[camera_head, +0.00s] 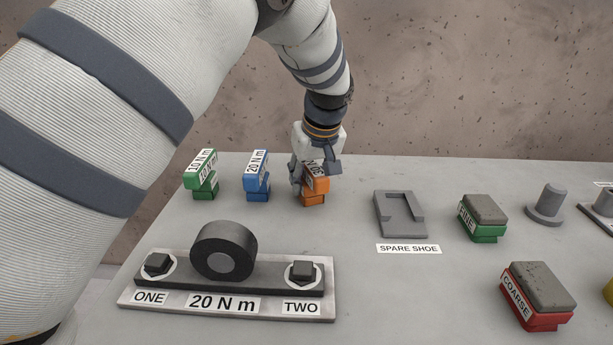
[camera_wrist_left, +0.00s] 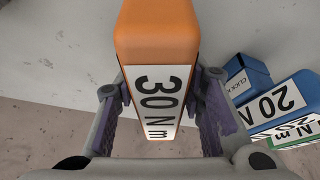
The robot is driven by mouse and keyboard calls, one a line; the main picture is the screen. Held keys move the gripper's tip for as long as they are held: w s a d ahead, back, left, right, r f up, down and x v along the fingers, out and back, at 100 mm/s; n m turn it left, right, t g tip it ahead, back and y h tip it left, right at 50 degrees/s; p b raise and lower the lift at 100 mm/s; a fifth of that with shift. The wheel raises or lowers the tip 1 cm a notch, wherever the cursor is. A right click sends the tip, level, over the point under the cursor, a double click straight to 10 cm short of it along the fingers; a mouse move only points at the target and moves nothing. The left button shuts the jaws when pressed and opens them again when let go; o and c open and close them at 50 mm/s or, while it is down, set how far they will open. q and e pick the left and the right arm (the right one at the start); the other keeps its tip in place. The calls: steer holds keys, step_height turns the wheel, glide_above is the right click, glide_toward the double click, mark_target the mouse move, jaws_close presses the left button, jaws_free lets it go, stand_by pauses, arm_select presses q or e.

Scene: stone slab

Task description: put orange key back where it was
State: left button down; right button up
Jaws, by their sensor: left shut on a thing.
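The orange key (camera_head: 317,187) is at the right end of a row of keys at the back of the slab. Its "30 N m" label shows in the left wrist view (camera_wrist_left: 157,45). My left gripper (camera_head: 314,172) is shut on it from above, one finger on each side. The key looks upright, and its lower part is at or very near the slab top; exact contact is hard to tell. The blue "20 N m" key (camera_head: 257,177) and the green key (camera_head: 202,179) stand to its left. My right gripper is not in view.
A "20 N m" plate (camera_head: 328,308) with bolts ONE and TWO lies in front. Bare slab lies between the orange key and the shoe.

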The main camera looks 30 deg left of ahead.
arm_select(q)
steer(key=shift+w+d+r, duration=0.1)
steer(key=shift+w+r, duration=0.15)
steer(key=shift+w, duration=0.05)
steer(key=shift+w+f, duration=0.2)
steer(key=shift+w, duration=0.05)
steer(key=c, duration=1.3)
jaws_free()
steer(key=shift+o, duration=1.2)
steer(key=shift+s, duration=0.2)
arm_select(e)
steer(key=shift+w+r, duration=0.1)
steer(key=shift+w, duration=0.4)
arm_select(q)
steer(key=shift+w, duration=0.1)
steer(key=p+v, duration=0.1)
steer(key=v, duration=1.1)
steer(key=shift+r, duration=0.1)
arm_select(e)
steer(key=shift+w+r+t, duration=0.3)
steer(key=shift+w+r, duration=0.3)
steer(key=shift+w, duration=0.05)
